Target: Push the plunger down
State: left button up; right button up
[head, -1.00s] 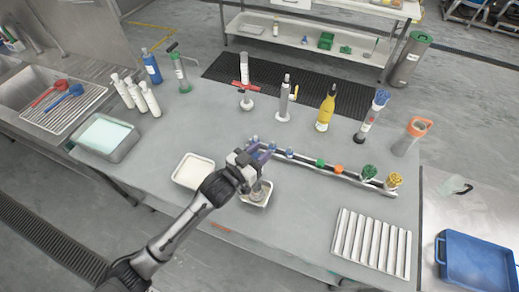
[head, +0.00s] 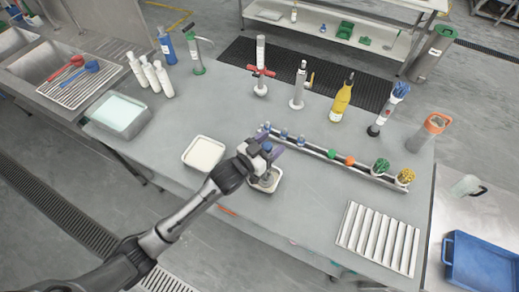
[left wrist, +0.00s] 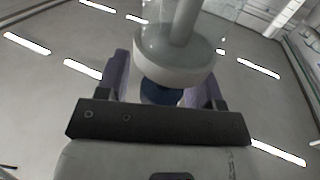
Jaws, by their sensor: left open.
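My left gripper (head: 270,153) is open, with purple fingers, over a small white tray (head: 277,186) near the table's front edge. A small grey device (head: 266,179) stands in that tray, partly hidden by the gripper. In the left wrist view, the open fingers (left wrist: 163,88) stand on both sides of a dark blue disc (left wrist: 160,93) under a grey-white rounded body (left wrist: 175,60) with a shaft. I cannot tell whether the fingers touch it, or which part is the plunger. My right gripper is not in view.
A row of coloured knobs on a rail (head: 315,154) lies just right of the gripper. A white tub (head: 203,154) is left of it. A red-handled stand (head: 260,75), a yellow bottle (head: 342,98) and a ribbed white rack (head: 378,238) are also on the table.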

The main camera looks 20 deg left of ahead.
pick_arm(q)
jog(key=v, duration=1.3)
jog(key=shift+s, duration=0.25)
jog(key=shift+a, duration=0.15)
